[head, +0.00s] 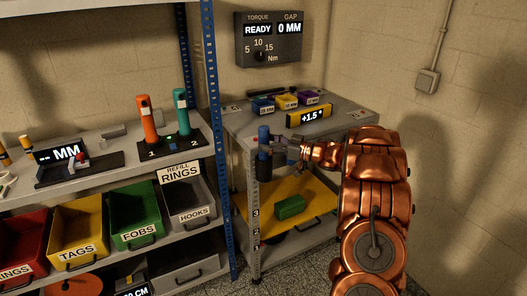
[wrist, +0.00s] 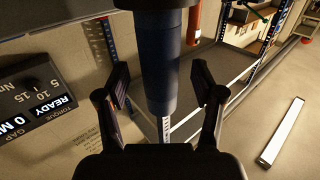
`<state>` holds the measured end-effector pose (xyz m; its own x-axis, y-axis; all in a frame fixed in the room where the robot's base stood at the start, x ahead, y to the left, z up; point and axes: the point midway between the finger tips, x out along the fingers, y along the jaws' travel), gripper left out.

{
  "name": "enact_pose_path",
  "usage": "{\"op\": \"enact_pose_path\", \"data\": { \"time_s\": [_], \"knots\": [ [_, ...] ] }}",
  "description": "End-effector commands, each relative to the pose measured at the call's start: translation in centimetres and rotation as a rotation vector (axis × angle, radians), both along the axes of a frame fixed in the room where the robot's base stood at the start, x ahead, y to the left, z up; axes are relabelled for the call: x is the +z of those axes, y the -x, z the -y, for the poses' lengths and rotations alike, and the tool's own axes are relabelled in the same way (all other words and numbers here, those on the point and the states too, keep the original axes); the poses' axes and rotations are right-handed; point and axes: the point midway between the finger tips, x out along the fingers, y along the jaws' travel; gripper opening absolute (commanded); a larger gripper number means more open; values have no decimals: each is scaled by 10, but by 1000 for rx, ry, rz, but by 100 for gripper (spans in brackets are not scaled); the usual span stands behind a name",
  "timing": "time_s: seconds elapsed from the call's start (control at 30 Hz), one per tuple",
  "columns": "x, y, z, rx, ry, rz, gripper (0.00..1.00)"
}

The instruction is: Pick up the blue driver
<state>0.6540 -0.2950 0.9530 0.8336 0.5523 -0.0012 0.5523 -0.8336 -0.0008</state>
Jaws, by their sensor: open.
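The blue driver (head: 263,134) is upright at the near left corner of the grey metal bench, with a darker lower part. In the wrist view the blue driver (wrist: 160,65) stands between my gripper's two fingers. My gripper (head: 277,146) reaches in from the right at the driver's height. In the wrist view my gripper (wrist: 159,82) is open, with a finger on each side of the driver and visible gaps. What supports the driver's lower end is hard to make out.
An orange driver (head: 147,118) and a teal driver (head: 181,110) stand in a numbered black stand on the left shelf. A blue perforated post (head: 212,110) is left of the bench (head: 345,118). A +1.5 display (head: 309,116) and small bins stand on the bench; a green block (head: 290,207) lies below.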

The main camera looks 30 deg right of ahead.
Motion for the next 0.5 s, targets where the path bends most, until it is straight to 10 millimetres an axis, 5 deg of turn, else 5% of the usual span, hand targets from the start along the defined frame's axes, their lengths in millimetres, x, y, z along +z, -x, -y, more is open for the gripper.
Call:
{"op": "enact_pose_path", "data": {
  "time_s": [0.4,0.5],
  "knots": [
    [0,-15,-11,2,0,2,68],
    [0,-15,-11,2,0,1,59]
  ]
}}
